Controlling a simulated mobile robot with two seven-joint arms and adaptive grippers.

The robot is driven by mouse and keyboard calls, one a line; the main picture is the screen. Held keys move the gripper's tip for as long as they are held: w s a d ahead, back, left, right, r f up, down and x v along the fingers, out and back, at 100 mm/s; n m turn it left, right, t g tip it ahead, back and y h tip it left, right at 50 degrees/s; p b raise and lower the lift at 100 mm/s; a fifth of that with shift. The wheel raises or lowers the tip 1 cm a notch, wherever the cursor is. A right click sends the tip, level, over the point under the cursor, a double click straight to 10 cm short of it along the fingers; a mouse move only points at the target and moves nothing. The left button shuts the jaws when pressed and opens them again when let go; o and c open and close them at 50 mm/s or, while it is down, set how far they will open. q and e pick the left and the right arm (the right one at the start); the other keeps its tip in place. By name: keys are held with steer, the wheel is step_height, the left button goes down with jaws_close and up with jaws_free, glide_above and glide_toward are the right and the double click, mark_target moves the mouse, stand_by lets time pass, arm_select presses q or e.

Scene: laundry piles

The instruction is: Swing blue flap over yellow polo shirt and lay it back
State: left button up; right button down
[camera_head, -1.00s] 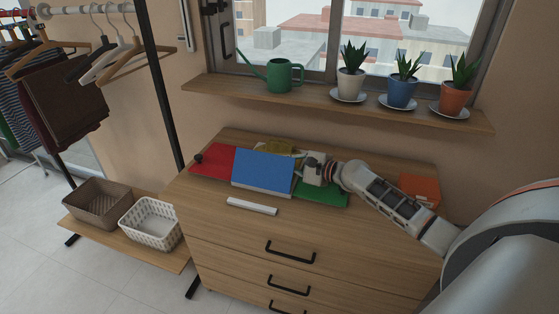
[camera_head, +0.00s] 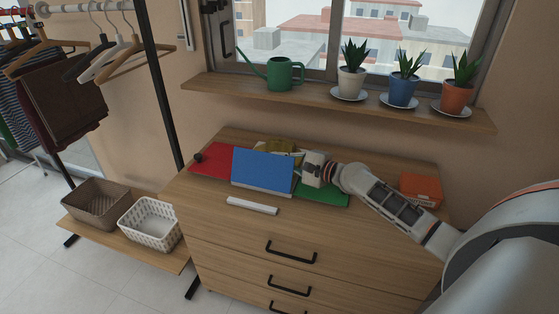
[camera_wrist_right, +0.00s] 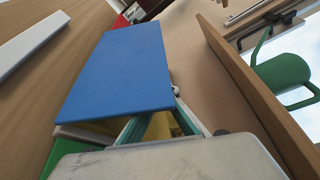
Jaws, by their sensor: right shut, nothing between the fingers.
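The blue flap (camera_head: 263,168) of the folding board stands tilted up in the head view. It fills the middle of the right wrist view (camera_wrist_right: 120,70). The yellow polo shirt (camera_head: 276,146) shows as a strip behind the flap's top edge; the flap hides most of it. A little yellow also shows under the flap in the wrist view (camera_wrist_right: 163,126). My right gripper (camera_head: 304,172) is at the flap's right edge, shut and empty. Its fingertips are partly hidden by the flap, so I cannot tell whether they touch it. My left gripper is out of view.
The board's red panel (camera_head: 212,163) lies left and its green panel (camera_head: 322,194) right. A white bar (camera_head: 252,206) lies in front on the dresser top (camera_head: 310,219). An orange box (camera_head: 420,189) is at the right. The window shelf (camera_head: 330,106) holds a watering can (camera_head: 284,74) and potted plants.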

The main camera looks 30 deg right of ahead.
mark_target(277, 161)
steer(key=shift+s+a+r+n+t+b, duration=0.25)
steer(key=shift+s+a+n+t+b, duration=0.25)
steer(key=shift+n, duration=0.3)
steer(key=shift+s+a+r+n+t+b, duration=0.15)
steer(key=shift+s+a+r+n+b, duration=0.15)
steer(key=shift+a+n+b, duration=0.25)
steer(key=shift+s+a+r+n+t+b, duration=0.15)
steer(key=shift+s+a+n+b, duration=0.15)
steer(key=shift+s+n+b, duration=0.25)
steer(key=a+n+b, duration=0.1)
steer(key=s+n, duration=0.1)
steer(key=a+n+t+b, duration=0.1)
steer(key=shift+s+a+r+n+y+b, duration=0.3)
steer(key=shift+s+n+y+b, duration=0.05)
steer(key=shift+s+n+y, duration=0.05)
arm_select(q)
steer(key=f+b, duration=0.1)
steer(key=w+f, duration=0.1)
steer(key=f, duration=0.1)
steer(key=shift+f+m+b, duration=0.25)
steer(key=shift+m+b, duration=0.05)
steer(key=shift+b, duration=0.1)
arm_select(e)
steer(key=s+a+n+t+y, duration=0.1)
steer(key=s+a+n, duration=0.3)
steer(key=n, duration=0.2)
steer(key=shift+a+f+y, duration=0.25)
steer(key=shift+a+y, duration=0.05)
steer(key=shift+y, duration=0.1)
